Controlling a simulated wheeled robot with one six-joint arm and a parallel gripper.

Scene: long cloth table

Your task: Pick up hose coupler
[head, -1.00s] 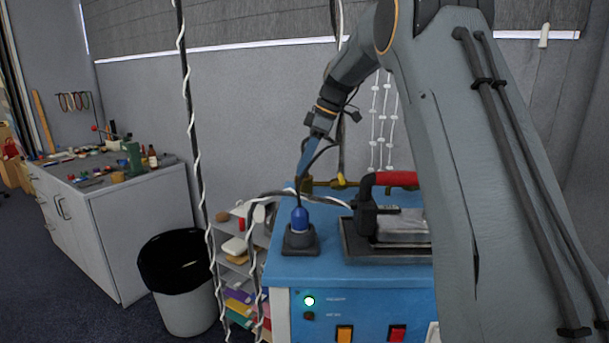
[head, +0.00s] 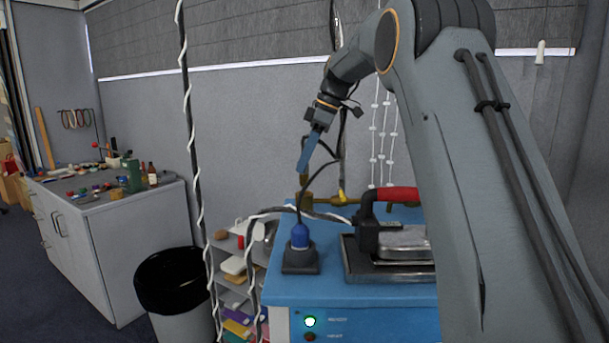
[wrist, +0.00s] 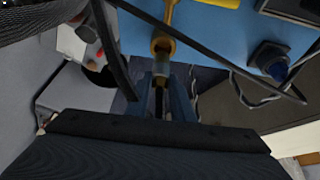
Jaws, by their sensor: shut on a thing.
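My gripper (head: 303,168) is at the end of the arm, above the back left of a blue bench. Its blue fingers point down. A brass fitting (wrist: 163,46) shows just beyond the fingertips. I cannot tell whether it touches the held piece. A brass pipe (head: 322,200) runs along the bench's back edge.
The blue bench top (head: 310,290) carries a blue plug on a dark base (head: 300,240) and a red-handled press (head: 393,215). Black cables cross near my gripper. A black-lined bin (head: 170,285) and a cluttered cabinet (head: 130,240) stand left.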

